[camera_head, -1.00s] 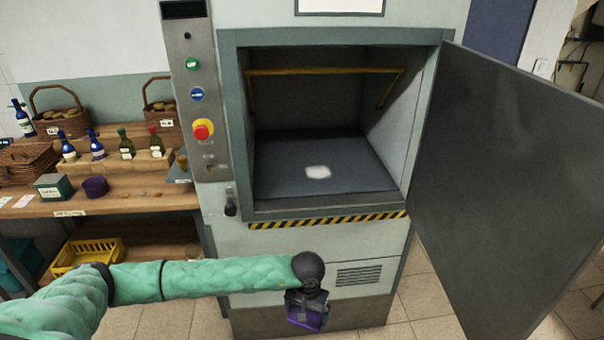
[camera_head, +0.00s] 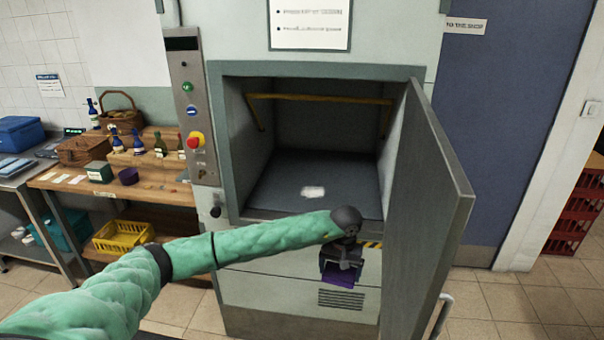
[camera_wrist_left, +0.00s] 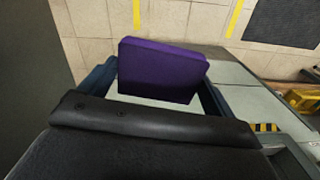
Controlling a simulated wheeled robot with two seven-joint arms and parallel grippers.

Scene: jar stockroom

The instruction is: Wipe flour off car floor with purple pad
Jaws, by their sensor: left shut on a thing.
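The white flour patch (camera_head: 313,192) lies on the dark floor of the open lift car (camera_head: 275,186), a little right of the middle. My left gripper (camera_head: 343,270) is shut on the purple pad (camera_head: 342,275) and holds it in front of the car, below the sill. In the left wrist view the purple pad (camera_wrist_left: 160,70) stands up between the two fingers. My right gripper is not in view.
The open grey door (camera_head: 428,210) stands on the right of the opening. A yellow bar (camera_head: 320,98) crosses the car's inside. A control panel (camera_head: 193,110) is left of the opening. A wooden bench (camera_head: 150,190) with bottles and baskets stands further left.

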